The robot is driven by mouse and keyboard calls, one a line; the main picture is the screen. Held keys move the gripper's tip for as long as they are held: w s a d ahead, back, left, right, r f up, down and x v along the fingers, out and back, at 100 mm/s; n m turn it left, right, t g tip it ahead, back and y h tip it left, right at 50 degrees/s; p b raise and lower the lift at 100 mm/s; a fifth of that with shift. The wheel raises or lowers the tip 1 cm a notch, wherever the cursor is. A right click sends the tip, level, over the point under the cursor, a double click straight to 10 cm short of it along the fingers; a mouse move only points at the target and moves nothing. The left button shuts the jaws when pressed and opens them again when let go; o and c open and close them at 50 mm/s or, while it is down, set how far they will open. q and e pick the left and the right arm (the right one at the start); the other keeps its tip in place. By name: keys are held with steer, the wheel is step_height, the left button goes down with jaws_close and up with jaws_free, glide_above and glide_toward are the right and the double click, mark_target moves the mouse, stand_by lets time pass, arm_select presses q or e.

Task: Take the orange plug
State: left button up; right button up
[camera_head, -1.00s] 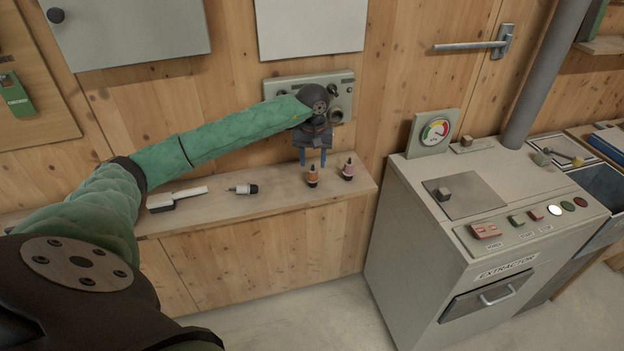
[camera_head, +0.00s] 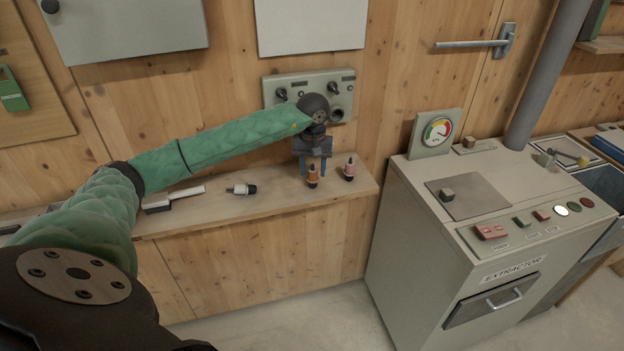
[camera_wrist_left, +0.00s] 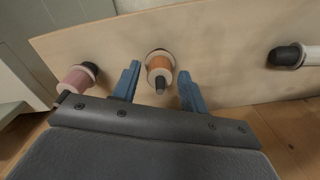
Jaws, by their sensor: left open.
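The orange plug (camera_head: 312,175) stands upright on the wooden shelf, with a dark base and a thin dark tip. My left gripper (camera_head: 314,167) is open above and around it in the head view, fingers pointing down. In the left wrist view the orange plug (camera_wrist_left: 160,70) lies between the two blue fingers of the open left gripper (camera_wrist_left: 158,88), with gaps on both sides. The fingers do not touch it. My right gripper is not in view.
A pink plug (camera_head: 349,168) stands close to the right on the shelf (camera_head: 270,205). A socket panel (camera_head: 283,92) is on the wall behind. The extractor (camera_head: 420,235) stands at right.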

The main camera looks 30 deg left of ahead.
mark_target(313, 169)
arm_select(q)
steer(key=c, duration=0.9)
steer(key=shift+r+p, duration=0.3)
steer(key=shift+r, duration=3.25)
